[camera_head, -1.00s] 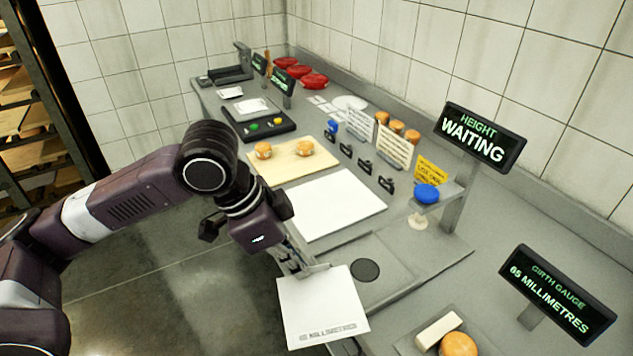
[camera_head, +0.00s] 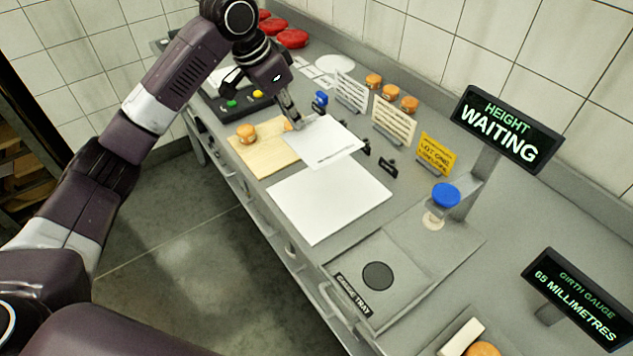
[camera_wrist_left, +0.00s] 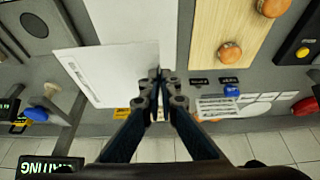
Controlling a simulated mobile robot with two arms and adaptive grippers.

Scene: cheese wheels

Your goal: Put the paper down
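My left gripper (camera_head: 294,122) is shut on the edge of a white paper (camera_head: 322,141) with a line of small print. The paper is held over the right end of the wooden board (camera_head: 262,160) and close to the far edge of a large blank white sheet (camera_head: 328,198). In the left wrist view the gripper (camera_wrist_left: 155,85) pinches the paper (camera_wrist_left: 95,78) at its corner. I cannot tell whether the paper touches the counter. My right gripper is out of view.
A height sign (camera_head: 507,130) with a blue-topped gauge (camera_head: 446,195) stands right. A gauge tray (camera_head: 370,304) is bare in front. Red wheels (camera_head: 292,38) lie far back.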

